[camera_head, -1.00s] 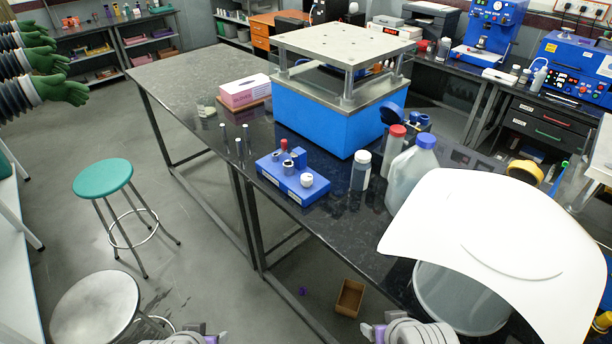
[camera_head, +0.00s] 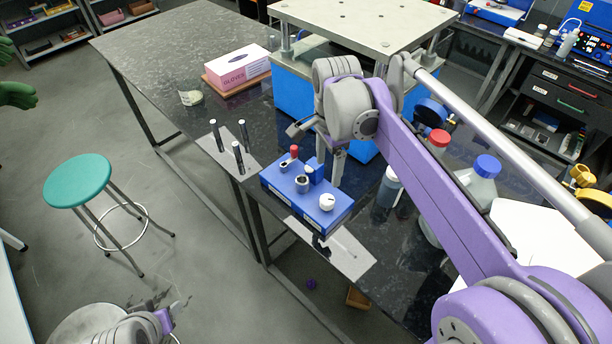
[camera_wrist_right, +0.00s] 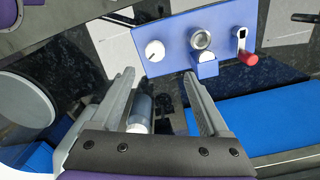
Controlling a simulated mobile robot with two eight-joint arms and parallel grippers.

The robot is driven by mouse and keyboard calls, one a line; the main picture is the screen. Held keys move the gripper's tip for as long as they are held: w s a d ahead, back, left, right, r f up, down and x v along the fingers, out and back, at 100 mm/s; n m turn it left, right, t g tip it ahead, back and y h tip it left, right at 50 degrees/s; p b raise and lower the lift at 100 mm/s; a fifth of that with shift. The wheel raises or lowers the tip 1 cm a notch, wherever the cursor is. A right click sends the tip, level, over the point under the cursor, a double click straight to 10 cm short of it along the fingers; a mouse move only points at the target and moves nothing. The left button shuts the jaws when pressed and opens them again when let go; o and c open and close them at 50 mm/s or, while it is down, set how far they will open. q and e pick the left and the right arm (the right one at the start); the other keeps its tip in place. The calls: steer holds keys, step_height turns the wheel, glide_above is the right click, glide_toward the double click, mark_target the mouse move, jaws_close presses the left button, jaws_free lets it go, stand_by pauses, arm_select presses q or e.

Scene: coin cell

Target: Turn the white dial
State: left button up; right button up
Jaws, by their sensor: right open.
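The white dial (camera_head: 327,202) is a small round knob at the right end of the top of a blue box (camera_head: 340,216) on the dark bench. In the right wrist view the dial (camera_wrist_right: 155,50) sits just beyond the tips of my open right gripper (camera_wrist_right: 158,78), level with the gap between its fingers. In the head view my right gripper (camera_head: 318,150) is behind the box, with its fingers spread and apart from the dial. Only a purple and grey part of my left arm shows at the lower left; its fingers are out of frame.
A red-topped part (camera_head: 294,152) and a metal ring (camera_head: 302,184) share the box. Several metal pins (camera_head: 238,156) stand left of it. Bottles, including a blue-capped one (camera_head: 485,188), stand to the right. A large blue press (camera_head: 292,95) stands behind. A glove box (camera_head: 238,70) is farther left.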

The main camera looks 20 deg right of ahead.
mark_target(327, 199)
steer(key=f, duration=0.7)
steer(key=s+f, duration=0.1)
steer(key=f, duration=0.2)
steer(key=shift+f, duration=0.25)
steer(key=shift+c, duration=0.3)
jaws_close()
